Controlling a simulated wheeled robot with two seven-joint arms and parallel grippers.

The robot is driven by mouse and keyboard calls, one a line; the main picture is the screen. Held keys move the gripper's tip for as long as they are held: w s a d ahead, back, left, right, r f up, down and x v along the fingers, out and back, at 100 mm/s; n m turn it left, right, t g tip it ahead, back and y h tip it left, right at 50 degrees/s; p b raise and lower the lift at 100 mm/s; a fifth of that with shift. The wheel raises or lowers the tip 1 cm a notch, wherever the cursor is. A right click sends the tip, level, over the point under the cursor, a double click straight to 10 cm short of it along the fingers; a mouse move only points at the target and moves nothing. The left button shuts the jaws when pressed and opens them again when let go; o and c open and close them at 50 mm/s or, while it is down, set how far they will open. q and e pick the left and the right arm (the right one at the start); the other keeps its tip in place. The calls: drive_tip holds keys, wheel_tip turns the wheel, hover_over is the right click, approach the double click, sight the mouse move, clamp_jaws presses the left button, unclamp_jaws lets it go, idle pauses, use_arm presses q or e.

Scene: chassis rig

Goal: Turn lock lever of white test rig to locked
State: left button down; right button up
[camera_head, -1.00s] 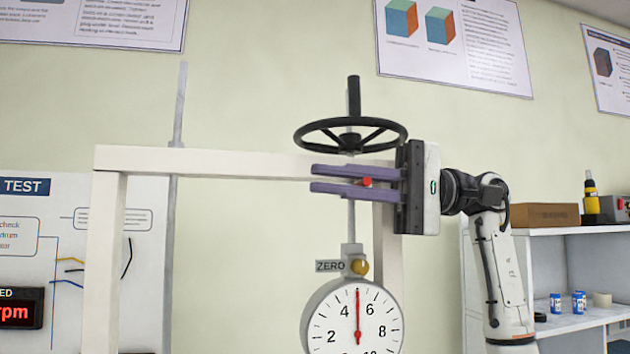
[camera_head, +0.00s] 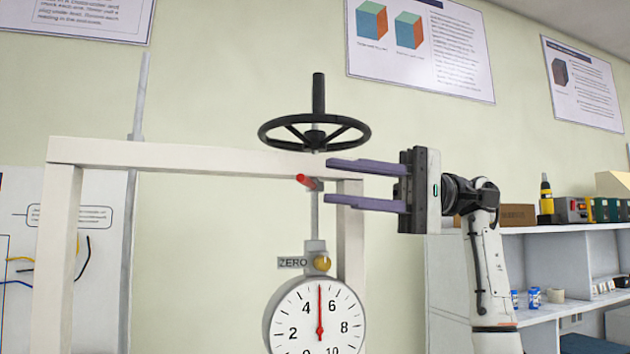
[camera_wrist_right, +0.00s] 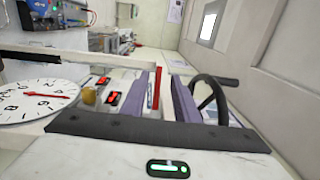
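The white test rig is a pale frame (camera_head: 190,157) with a black handwheel (camera_head: 314,145) on a stem above its crossbar. A short red lever (camera_head: 308,182) sits at the crossbar beside the stem, pointing left and toward me. My right gripper (camera_head: 327,181) is open, its purple fingers one above the other, with the tips just right of the lever and apart from it. In the right wrist view a red bar (camera_wrist_right: 157,87) shows between the fingers, apparently beyond their tips. My left gripper is not in view. I see no locked mark.
A round dial gauge (camera_head: 291,328) hangs below the stem, its red needle upright, with a ZERO tag (camera_head: 293,263) and a brass knob (camera_head: 322,263) above it. Shelves (camera_head: 565,242) with tools and boxes stand at the right. A panel with wires is at the left.

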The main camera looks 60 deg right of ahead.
drive_tip(key=shift+v, duration=1.65)
